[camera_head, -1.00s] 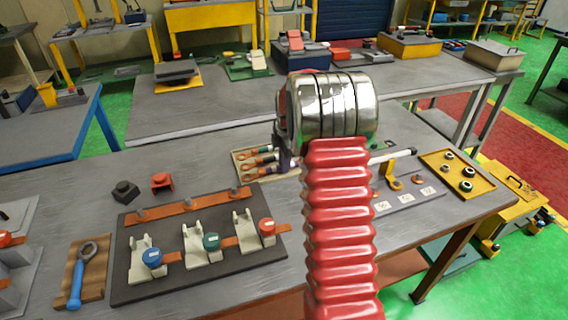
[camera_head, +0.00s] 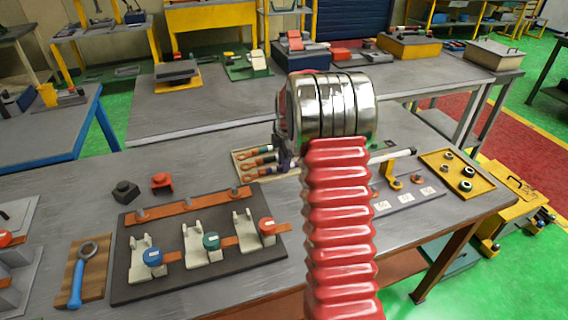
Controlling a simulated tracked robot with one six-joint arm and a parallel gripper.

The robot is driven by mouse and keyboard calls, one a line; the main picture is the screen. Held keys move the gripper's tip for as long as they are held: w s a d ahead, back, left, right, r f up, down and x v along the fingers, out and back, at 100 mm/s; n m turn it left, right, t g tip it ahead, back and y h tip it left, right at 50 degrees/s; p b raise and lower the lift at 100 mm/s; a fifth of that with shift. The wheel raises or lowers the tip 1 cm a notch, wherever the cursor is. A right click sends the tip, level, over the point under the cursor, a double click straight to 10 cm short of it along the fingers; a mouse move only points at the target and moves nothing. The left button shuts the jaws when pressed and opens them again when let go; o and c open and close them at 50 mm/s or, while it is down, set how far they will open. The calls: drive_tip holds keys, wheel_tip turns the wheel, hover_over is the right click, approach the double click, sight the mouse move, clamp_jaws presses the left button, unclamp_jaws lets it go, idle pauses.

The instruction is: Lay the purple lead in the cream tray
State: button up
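The cream tray (camera_head: 238,154) lies on the grey bench, left of my arm in the picture. Several leads with copper lugs lie in it side by side; green and red sleeves show on them. A small purple piece, which looks like part of the purple lead (camera_head: 285,164), shows at the tray's right end, beside my silver wrist. My red arm and wrist hide the rest of it. My gripper is mostly hidden behind the wrist; only a dark edge (camera_head: 280,144) shows at its left. I cannot see its fingers or whether they hold the lead.
A dark board (camera_head: 190,278) with a copper bar and three cream clamps stands at front left. A wooden block with a blue-handled tool (camera_head: 76,280) is left of it. A grey plate (camera_head: 430,200) with labels and a yellow tray (camera_head: 482,190) with rings are at the right.

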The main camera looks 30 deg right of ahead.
drive_tip(key=shift+s+f, duration=0.35)
drive_tip(key=shift+f, duration=0.25)
drive_tip(key=shift+r, duration=0.4)
drive_tip(key=v, duration=1.2)
drive_tip(key=shift+w+r, duration=0.3)
drive_tip(key=shift+w, duration=0.05)
drive_tip(key=shift+a, duration=0.15)
